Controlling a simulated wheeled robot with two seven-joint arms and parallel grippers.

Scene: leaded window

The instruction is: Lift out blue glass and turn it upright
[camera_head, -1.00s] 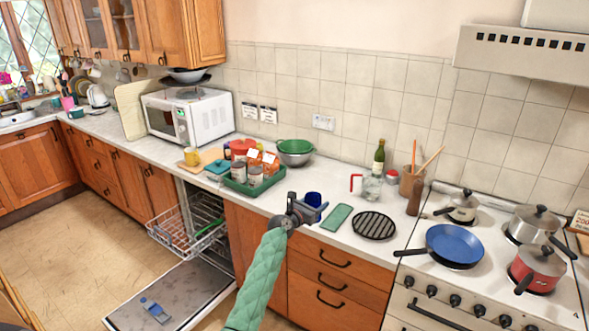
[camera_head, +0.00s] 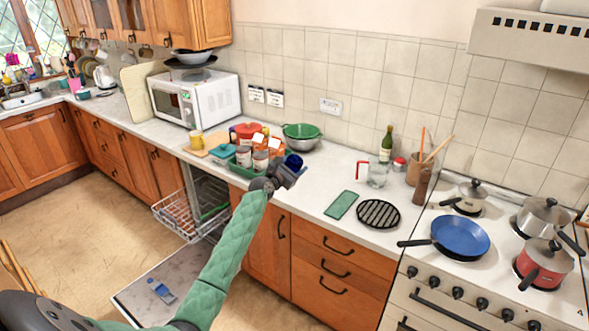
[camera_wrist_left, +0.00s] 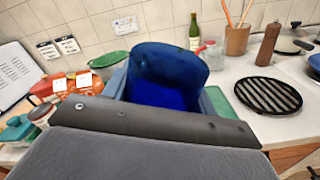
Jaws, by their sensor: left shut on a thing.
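The blue glass (camera_head: 293,161) is between the fingers of my left gripper (camera_head: 291,172), above the counter's front part by the green tray. The wrist view shows the glass (camera_wrist_left: 168,72) up close between the fingertips (camera_wrist_left: 165,98), a round end at the top and brighter blue below. I cannot tell for certain which end is its mouth. The left gripper is shut on it. The dishwasher's wire rack (camera_head: 183,216) is pulled out below left, over the open door (camera_head: 137,297). My right gripper is not in view.
A green mat (camera_head: 341,205) and a black round trivet (camera_head: 379,214) lie to the right. A glass jug (camera_head: 378,175) and a bottle (camera_head: 386,145) stand farther back. Counter between tray and mat is clear.

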